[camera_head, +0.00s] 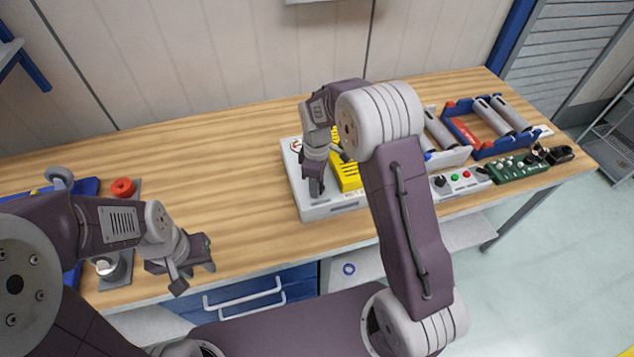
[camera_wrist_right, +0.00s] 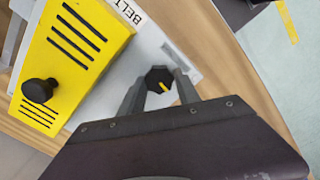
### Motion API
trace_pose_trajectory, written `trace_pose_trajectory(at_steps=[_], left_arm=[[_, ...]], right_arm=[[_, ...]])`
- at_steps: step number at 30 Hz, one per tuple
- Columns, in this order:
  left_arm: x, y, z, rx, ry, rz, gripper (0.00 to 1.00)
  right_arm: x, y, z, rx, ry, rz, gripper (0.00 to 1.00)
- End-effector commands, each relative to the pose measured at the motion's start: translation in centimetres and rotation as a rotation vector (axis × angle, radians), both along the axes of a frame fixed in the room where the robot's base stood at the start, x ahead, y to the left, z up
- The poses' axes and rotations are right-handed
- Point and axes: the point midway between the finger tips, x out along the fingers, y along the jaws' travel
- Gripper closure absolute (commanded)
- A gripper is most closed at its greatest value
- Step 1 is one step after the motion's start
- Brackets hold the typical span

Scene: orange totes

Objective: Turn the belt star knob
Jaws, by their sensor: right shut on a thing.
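The belt star knob (camera_wrist_right: 157,76) is black with a yellow mark and sits on a light grey panel beside the printed word BELT. In the right wrist view the two fingers of my right gripper (camera_wrist_right: 160,88) stand on either side of it, shut on it. In the head view my right gripper (camera_head: 316,188) points down at the grey box (camera_head: 337,208), and the knob is hidden there. My left gripper (camera_head: 194,269) is empty and open above the front edge of the bench at the left.
A yellow guard (camera_wrist_right: 62,58) with black slots and a black knob (camera_wrist_right: 40,91) stands beside the star knob. A control box (camera_head: 462,181), a green board (camera_head: 516,166) and a blue roller frame (camera_head: 482,150) stand to the right. The bench middle is clear.

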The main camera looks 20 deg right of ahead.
Motion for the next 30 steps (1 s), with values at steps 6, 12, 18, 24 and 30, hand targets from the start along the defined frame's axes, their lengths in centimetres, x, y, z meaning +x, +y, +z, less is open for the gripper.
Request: trace_pose_trajectory(at_steps=[6,12,18,24,30], left_arm=[[0.0,0.0,0.4,0.000,0.000,0.000,0.64],[0.0,0.0,1.2,0.000,0.000,0.000,0.64],[0.0,0.0,2.1,0.000,0.000,0.000,0.64],[0.0,0.0,2.8,0.000,0.000,0.000,0.64],[0.0,0.0,3.3,0.000,0.000,0.000,0.64]], right_arm=[[0.0,0.0,0.2,-0.001,-0.001,-0.043,1.00],[0.1,0.0,0.4,0.000,-0.001,-0.163,1.00],[0.1,0.0,0.4,-0.001,-0.001,-0.340,1.00],[0.1,0.0,0.4,-0.001,-0.002,-0.515,1.00],[0.2,0.0,0.3,0.000,-0.004,-0.665,1.00]])
